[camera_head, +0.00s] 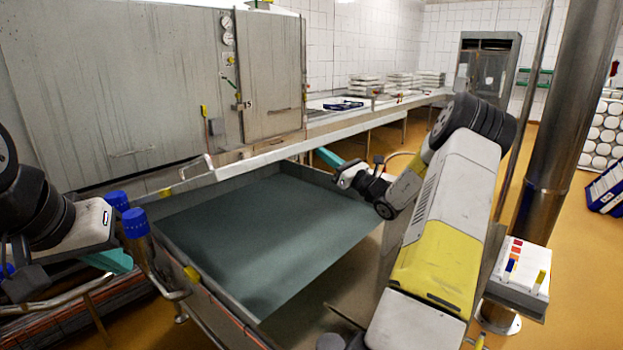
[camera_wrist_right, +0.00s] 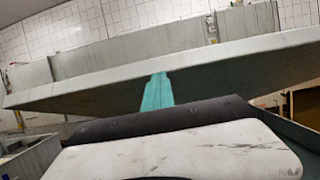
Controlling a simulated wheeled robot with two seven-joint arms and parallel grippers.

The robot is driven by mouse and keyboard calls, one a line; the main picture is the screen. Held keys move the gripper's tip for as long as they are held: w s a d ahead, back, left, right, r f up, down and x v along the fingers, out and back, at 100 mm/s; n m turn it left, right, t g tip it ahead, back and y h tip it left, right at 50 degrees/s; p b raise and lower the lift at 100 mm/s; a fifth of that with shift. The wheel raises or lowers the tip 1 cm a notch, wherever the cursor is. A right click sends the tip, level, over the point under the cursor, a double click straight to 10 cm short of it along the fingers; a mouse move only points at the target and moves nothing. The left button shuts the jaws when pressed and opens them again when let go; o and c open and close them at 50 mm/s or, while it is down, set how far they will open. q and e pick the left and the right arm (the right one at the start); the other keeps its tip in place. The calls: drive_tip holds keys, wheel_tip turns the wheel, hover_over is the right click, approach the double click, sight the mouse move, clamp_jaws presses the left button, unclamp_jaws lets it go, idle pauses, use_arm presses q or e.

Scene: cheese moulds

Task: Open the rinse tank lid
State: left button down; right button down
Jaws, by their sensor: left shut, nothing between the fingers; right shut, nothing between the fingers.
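The rinse tank (camera_head: 210,285) is the low metal basin in the middle of the head view, with a flat dark green-grey surface inside. A long light-edged slab (camera_head: 270,156) runs above its far side. I cannot tell whether this is the lid or a fixed ledge. My right gripper (camera_head: 325,155) is shut and empty by the slab's edge, over the tank's far right. In the right wrist view its teal fingers (camera_wrist_right: 158,90) are in front of the slab's dark underside (camera_wrist_right: 110,97); contact is unclear. My left gripper (camera_head: 122,262) is shut and empty, left of the tank.
Two blue-topped posts (camera_head: 136,223) and bent pipes stand at the tank's left. A large grey metal cabinet (camera_head: 120,90) fills the back left. A long counter with stacked white moulds (camera_head: 365,84) runs back. A steel column (camera_head: 570,100) stands at the right.

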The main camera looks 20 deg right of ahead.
drive_tip(key=w+a+r, duration=0.2)
drive_tip(key=w+r, duration=0.1)
drive_tip(key=r, duration=0.4)
drive_tip(key=w+a+r+g, duration=0.1)
drive_tip(key=w+r, duration=0.3)
drive_tip(key=r, duration=0.4)
drive_tip(key=w+a+r, duration=0.4)
drive_tip(key=r, duration=0.4)
drive_tip(key=shift+r+h, duration=0.25)
drive_tip(key=shift+h, duration=0.15)
drive_tip(key=shift+s+d, duration=0.1)
drive_tip(key=shift+d, duration=0.05)
